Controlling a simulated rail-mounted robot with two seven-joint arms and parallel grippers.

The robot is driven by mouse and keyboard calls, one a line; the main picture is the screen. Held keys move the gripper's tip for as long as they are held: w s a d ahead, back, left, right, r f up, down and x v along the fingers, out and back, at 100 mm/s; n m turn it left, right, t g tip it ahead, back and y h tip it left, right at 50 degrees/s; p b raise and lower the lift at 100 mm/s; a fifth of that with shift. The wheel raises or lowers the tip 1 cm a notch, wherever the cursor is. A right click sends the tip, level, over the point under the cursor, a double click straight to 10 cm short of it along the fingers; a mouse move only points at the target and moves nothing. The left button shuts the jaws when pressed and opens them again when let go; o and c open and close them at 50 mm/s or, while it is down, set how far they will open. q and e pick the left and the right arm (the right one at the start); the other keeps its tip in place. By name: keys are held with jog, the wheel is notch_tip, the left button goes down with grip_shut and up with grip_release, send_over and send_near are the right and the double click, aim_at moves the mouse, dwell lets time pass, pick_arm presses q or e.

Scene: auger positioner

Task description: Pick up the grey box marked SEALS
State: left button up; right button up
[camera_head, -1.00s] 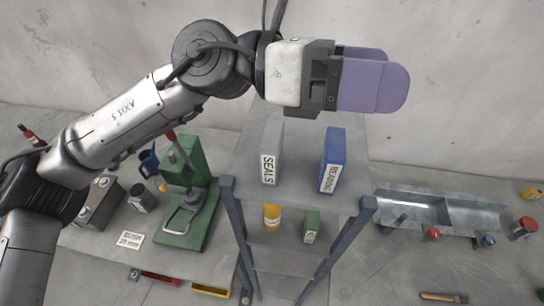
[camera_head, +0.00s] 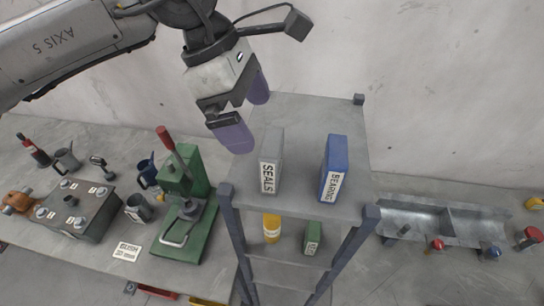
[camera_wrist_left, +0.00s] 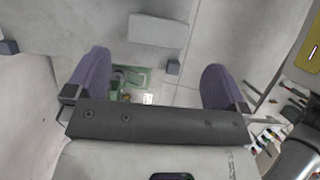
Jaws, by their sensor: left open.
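The grey SEALS box (camera_head: 271,150) stands upright on the top shelf (camera_head: 300,110) of a rack, its label facing the front. In the left wrist view a pale grey box (camera_wrist_left: 158,30), apparently the same one, lies beyond the fingertips. My left gripper (camera_head: 247,108) is open and empty, its purple fingers above and to the left of the box, apart from it. It also shows in the left wrist view (camera_wrist_left: 156,72), with a wide gap between the fingers. My right gripper is not in view.
A blue BEARING box (camera_head: 334,160) stands right of the SEALS box with a gap between. Corner posts (camera_head: 370,215) rise slightly above the shelf. A yellow container (camera_head: 271,228) and green box (camera_head: 312,238) sit below. A green press (camera_head: 185,205) stands to the left.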

aim_at(266, 140)
pick_arm(q)
jog(key=shift+x, duration=1.6)
jog(key=shift+d+f+p, duration=0.3)
jog(key=shift+f+p, duration=0.1)
jog(key=shift+p, duration=0.3)
jog(key=p+x, duration=0.1)
jog(key=x, duration=0.2)
jog(key=shift+w+f, duration=0.1)
jog(key=shift+f, duration=0.05)
jog(key=shift+d+f+p, duration=0.25)
jog(key=shift+f+p, duration=0.05)
jog(key=shift+f, duration=0.25)
jog(key=shift+r, duration=0.1)
jog(key=c, duration=1.1)
